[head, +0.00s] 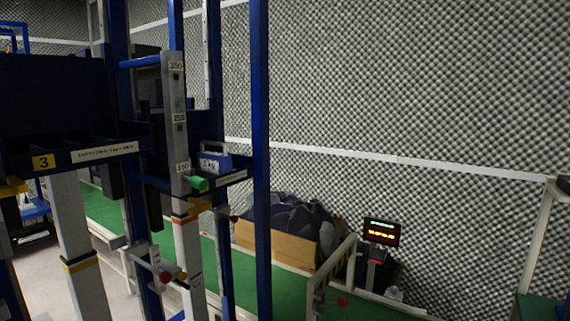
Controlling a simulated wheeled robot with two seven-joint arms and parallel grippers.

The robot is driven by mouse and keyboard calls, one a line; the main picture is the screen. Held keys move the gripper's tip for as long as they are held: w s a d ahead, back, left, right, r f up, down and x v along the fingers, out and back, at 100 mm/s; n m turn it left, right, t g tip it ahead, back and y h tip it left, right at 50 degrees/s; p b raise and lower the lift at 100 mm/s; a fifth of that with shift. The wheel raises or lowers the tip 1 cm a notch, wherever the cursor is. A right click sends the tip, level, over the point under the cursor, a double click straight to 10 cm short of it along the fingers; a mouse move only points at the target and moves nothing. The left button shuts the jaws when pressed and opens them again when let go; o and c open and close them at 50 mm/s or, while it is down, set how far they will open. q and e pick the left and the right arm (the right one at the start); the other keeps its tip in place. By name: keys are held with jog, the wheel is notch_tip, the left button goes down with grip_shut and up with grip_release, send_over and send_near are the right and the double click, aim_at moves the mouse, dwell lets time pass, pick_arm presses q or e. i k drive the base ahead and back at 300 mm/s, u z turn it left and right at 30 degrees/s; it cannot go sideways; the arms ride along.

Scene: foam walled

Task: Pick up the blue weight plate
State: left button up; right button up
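No blue weight plate can be made out for certain in the head view. A small blue block with a light handle on top (214,160) sits on a dark blue ledge of the rack, left of centre. I cannot tell whether it is the weight plate. Neither of my grippers is in view.
A blue and grey metal rack (261,150) fills the left side. A cardboard box (276,243) with dark contents stands behind it by the foam wall (400,90). A lit red display (381,233) stands right of the box. Green surface (365,306) runs along the bottom.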

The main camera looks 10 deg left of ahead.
aim_at(219, 163)
jog(key=z, duration=0.65)
jog(key=i, duration=0.95)
jog(key=u, duration=1.25)
